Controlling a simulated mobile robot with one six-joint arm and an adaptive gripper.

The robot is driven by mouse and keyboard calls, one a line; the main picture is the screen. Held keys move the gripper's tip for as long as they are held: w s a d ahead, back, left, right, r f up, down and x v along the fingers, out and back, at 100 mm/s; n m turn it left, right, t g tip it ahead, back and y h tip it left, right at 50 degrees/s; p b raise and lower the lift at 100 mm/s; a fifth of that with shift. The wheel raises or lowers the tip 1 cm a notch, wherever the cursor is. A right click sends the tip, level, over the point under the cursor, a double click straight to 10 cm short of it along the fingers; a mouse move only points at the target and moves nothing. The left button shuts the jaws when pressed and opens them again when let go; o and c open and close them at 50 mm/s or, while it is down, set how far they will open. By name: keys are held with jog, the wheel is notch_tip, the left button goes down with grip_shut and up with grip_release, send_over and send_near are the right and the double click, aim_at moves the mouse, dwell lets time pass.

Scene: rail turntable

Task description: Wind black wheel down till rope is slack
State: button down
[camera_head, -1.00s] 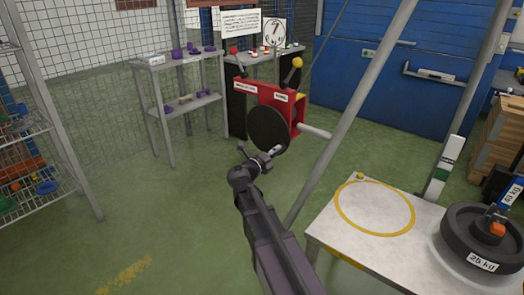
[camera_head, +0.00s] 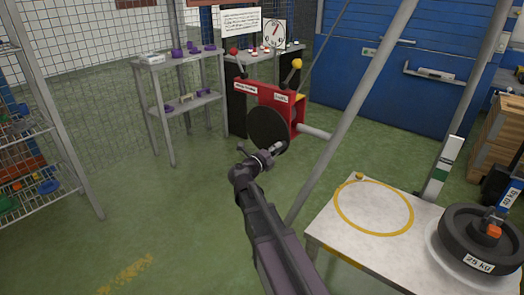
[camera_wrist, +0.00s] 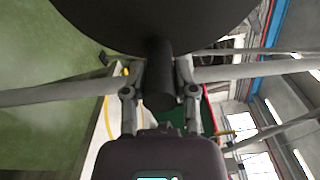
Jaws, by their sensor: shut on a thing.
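The black wheel (camera_head: 267,129) is a dark disc on the front of a red winch housing (camera_head: 297,108). In the wrist view the wheel (camera_wrist: 150,22) fills the top, with a dark cylindrical handle (camera_wrist: 159,75) sticking out from it. My gripper (camera_head: 268,154) is at the wheel's lower edge. In the wrist view its two fingers are closed on either side of the handle. A dark weight marked 25 kg (camera_head: 470,236) stands on a pale round plate at the right end of the white table. I cannot make out the rope.
A white table (camera_head: 327,228) with a yellow ring (camera_head: 373,232) is at the lower right. A slanted grey pole (camera_head: 352,113) runs up beside the winch. Shelves (camera_head: 178,63) stand behind left, a wire rack (camera_head: 30,140) at far left. Green floor is free at the left.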

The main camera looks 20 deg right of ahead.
jog(key=shift+w+r+n, duration=0.15)
jog(key=shift+r+n, duration=0.25)
jog(key=shift+r+p, duration=1)
jog(key=shift+p, duration=0.25)
dwell(0.4)
jog(key=shift+w+a+r+p, duration=0.15)
jog(key=shift+r+p, duration=0.65)
jog(key=shift+r, duration=0.05)
jog(key=shift+w+a+r+p, duration=0.1)
jog(key=shift+a+r+p, duration=0.05)
jog(key=shift+r+p, duration=0.65)
dwell(0.4)
jog(key=shift+c, duration=1)
grip_release()
jog(key=shift+s, duration=0.1)
jog(key=shift+s+a, duration=0.1)
jog(key=v, duration=0.7)
jog(key=shift+s+a, duration=0.2)
jog(key=shift+a, duration=0.05)
